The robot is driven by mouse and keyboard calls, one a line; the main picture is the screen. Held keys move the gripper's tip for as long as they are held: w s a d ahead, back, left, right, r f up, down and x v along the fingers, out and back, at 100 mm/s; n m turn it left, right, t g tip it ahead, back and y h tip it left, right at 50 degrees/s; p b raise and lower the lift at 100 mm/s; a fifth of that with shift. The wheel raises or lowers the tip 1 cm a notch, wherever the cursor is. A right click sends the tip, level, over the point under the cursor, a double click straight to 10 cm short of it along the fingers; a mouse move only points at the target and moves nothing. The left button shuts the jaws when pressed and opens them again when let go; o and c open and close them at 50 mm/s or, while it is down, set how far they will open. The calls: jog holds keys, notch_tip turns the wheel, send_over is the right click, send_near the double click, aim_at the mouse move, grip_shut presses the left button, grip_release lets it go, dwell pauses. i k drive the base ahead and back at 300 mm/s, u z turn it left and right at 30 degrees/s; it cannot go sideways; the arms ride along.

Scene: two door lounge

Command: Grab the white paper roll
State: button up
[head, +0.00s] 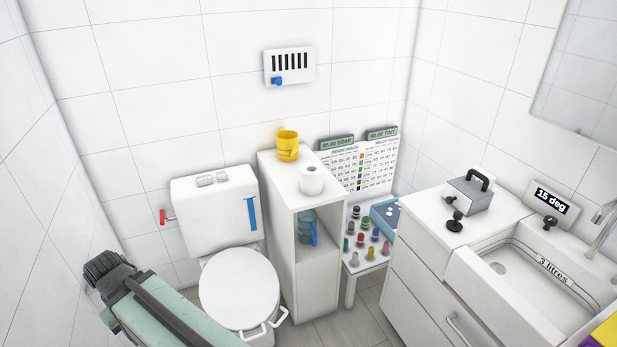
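The white paper roll (312,179) stands upright on top of the narrow white cabinet (275,166), near its front edge. Its dark centre hole faces up, and nothing touches it from above. A yellow cup (288,146) stands behind it and to its left on the same top. The green link of my arm shows at the lower left, with a dark ribbed part at its far end, well apart from the roll. I make out no gripper fingers in this view.
A toilet (238,287) stands left of the cabinet. A blue jug (306,228) sits on the cabinet's open shelf. Right of it is a low stand with several small coloured pieces. A sink unit (420,225) bears a grey box (468,194). Little floor shows between them.

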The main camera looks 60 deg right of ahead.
aim_at(311, 175)
jog(key=i, duration=0.85)
jog(key=z, duration=0.05)
